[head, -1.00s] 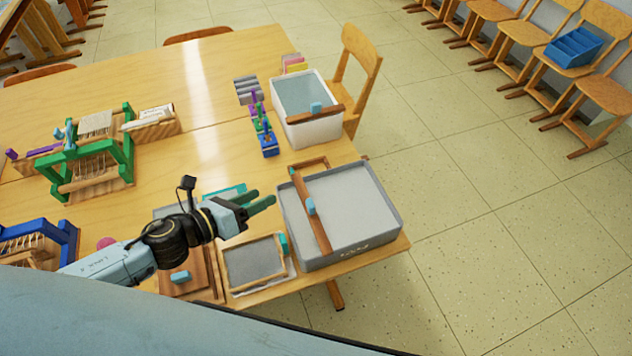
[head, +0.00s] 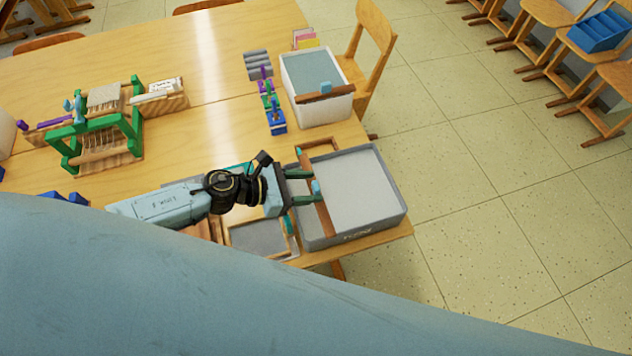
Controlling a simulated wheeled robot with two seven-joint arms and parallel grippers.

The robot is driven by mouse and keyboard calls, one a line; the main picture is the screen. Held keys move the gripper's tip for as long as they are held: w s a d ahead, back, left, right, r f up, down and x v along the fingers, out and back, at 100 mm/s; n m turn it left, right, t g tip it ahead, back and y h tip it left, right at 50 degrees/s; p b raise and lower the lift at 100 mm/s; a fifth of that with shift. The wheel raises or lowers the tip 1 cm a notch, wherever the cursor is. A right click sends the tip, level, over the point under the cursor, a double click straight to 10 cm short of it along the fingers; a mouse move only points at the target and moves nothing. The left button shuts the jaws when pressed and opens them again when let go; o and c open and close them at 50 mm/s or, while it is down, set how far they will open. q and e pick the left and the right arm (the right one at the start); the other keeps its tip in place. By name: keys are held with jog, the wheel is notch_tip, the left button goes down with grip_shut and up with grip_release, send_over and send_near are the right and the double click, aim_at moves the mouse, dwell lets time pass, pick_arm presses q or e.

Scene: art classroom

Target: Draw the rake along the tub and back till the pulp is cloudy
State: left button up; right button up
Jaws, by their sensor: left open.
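A grey tub (head: 399,200) with pale pulp (head: 355,190) stands at the table's right front corner. A wooden rake (head: 327,222) with a blue grip block (head: 317,190) lies across its left part. My left gripper (head: 312,187) is open, its green fingers on either side of the blue block over the tub's left wall. I cannot tell whether the fingers touch it. My right gripper is not in view.
A white tub (head: 325,112) with a wooden bar and blue block stands behind. A framed screen (head: 258,238) lies left of the grey tub, partly hidden by my arm. A green loom (head: 100,140) stands at left.

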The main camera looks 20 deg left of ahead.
pick_arm(q)
jog(key=shift+x, duration=1.25)
grip_shut()
